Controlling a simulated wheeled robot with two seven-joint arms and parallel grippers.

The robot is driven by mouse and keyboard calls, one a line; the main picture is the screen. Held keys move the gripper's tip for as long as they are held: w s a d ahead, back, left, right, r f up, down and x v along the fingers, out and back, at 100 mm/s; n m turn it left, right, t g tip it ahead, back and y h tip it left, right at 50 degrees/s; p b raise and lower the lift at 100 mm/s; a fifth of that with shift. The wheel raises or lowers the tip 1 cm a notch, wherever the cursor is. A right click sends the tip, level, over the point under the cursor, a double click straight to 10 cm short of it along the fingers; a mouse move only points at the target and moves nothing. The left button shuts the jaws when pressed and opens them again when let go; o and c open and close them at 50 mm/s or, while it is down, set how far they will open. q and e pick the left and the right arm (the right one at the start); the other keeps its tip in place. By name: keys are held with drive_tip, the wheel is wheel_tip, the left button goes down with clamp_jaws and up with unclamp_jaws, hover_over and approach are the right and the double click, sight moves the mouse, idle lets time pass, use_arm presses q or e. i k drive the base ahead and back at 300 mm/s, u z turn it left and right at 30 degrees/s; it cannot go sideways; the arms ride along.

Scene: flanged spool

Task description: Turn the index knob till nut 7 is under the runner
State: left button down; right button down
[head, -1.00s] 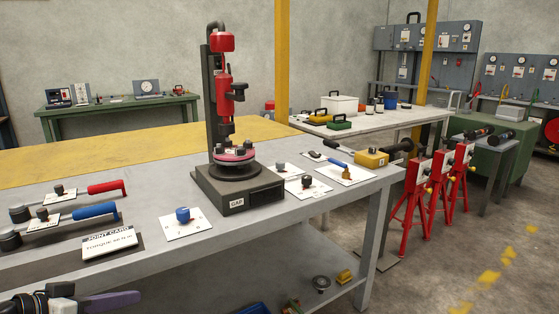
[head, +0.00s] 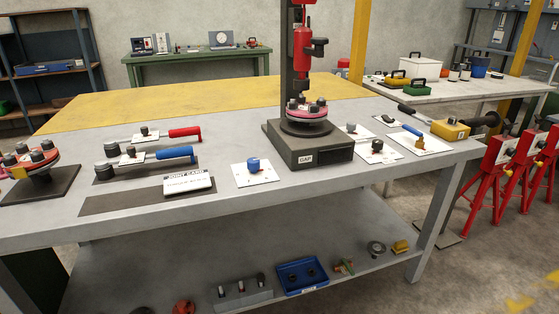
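A red flanged disc (head: 305,110) with several dark nuts sits on a round black turntable (head: 307,128) on the grey base of a press-like stand (head: 309,150) labelled "GAP". A red runner (head: 301,52) hangs from the dark column above the disc. Nut numbers are too small to read. A blue knob (head: 253,164) stands on a white plate in front of the stand. I cannot tell which is the index knob. Neither of my grippers is in view.
Red-handled (head: 184,132) and blue-handled (head: 176,152) wrenches lie at left beside a joint card (head: 187,182). A second red flange (head: 30,158) stands at the far left. A yellow tool (head: 450,129) is at right. The lower shelf holds a blue tray (head: 302,276). The bench's front strip is clear.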

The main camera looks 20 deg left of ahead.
sight(253, 163)
drive_tip(key=u, duration=0.15)
drive_tip(key=k, duration=0.45)
drive_tip(key=u, duration=1.4)
drive_tip(key=i, duration=1.15)
drive_tip(key=z, duration=0.5)
